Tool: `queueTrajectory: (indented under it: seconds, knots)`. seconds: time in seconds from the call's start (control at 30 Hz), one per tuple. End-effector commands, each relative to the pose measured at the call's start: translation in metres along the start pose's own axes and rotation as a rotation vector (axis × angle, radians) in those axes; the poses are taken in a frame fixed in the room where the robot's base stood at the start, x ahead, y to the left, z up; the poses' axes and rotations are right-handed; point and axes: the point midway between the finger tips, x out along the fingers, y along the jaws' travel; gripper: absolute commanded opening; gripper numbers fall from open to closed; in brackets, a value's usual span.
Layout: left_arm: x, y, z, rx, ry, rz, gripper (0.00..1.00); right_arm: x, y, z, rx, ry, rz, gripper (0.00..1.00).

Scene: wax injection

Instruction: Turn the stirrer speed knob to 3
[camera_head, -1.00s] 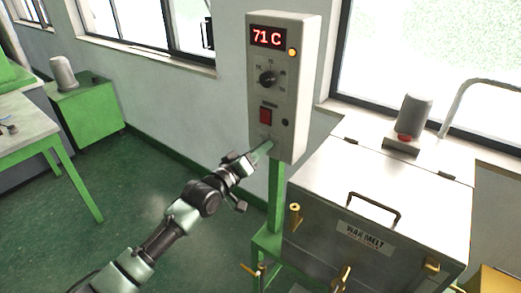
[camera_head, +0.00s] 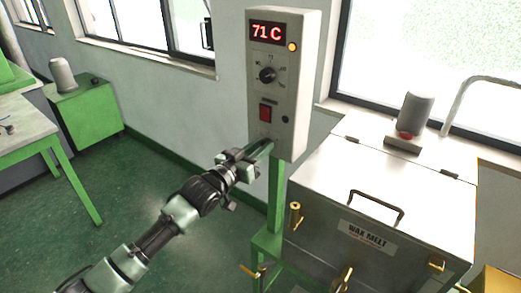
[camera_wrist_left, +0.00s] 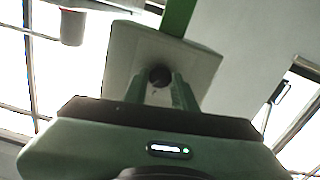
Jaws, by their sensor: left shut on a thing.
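The grey control box (camera_head: 298,90) stands on a green post and shows a red 71 C display (camera_head: 268,34). Its front has a black dial (camera_head: 267,75) with a marked scale and a red switch (camera_head: 265,112). My left gripper (camera_head: 265,147) is at the lower front of the box, below the switch. In the left wrist view, its two green fingers (camera_wrist_left: 160,84) are shut on a small round black knob (camera_wrist_left: 160,74) at the box. The knob's pointer and scale are not readable; in the head view the gripper hides this knob. My right gripper is out of view.
The metal wax melt tank (camera_head: 400,185) with its lid handle and brass fittings stands right of the post (camera_head: 276,200). A green table (camera_head: 30,135) and green cabinet (camera_head: 88,110) are at the left. The floor between is clear.

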Motion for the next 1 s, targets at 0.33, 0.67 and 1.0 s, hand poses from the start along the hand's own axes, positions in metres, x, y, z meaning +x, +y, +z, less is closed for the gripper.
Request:
queueTrajectory:
  seconds: [0.33,0.67,1.0]
  knots:
    - [-0.0004,-0.0002,0.0016,0.278,-0.003,-0.001,0.0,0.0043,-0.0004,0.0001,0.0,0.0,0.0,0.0]
    - [-0.0003,0.0005,0.0017,0.423,-0.003,0.0,0.0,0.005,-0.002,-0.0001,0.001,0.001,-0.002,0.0]
    - [-0.0003,0.0007,0.0019,0.457,-0.003,0.0,0.0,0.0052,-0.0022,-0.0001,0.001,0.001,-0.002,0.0]
